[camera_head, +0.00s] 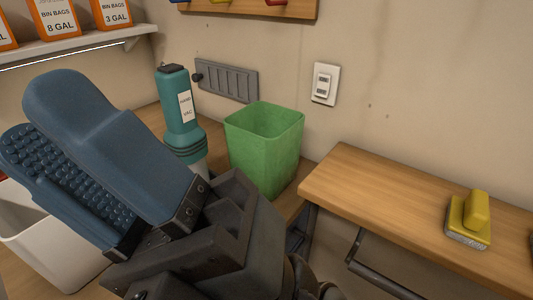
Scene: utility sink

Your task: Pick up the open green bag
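The open green bag (268,158) stands upright on the wooden surface, a little right of the middle of the view. It is square, with its open top facing up, and its lower left part is hidden behind my gripper. My gripper (45,115) is large in the left foreground, pointing up and left, away from the bag. Its two blue fingers are apart, and the bumpy inner pad of one shows. I see nothing held between them.
A teal hand vacuum (180,115) stands just left of the bag. A white bin (50,245) is at lower left, partly behind my gripper. A wooden shelf (390,205) at right bears a yellow brush (468,220). Orange bin-bag boxes (55,18) sit on a shelf at upper left.

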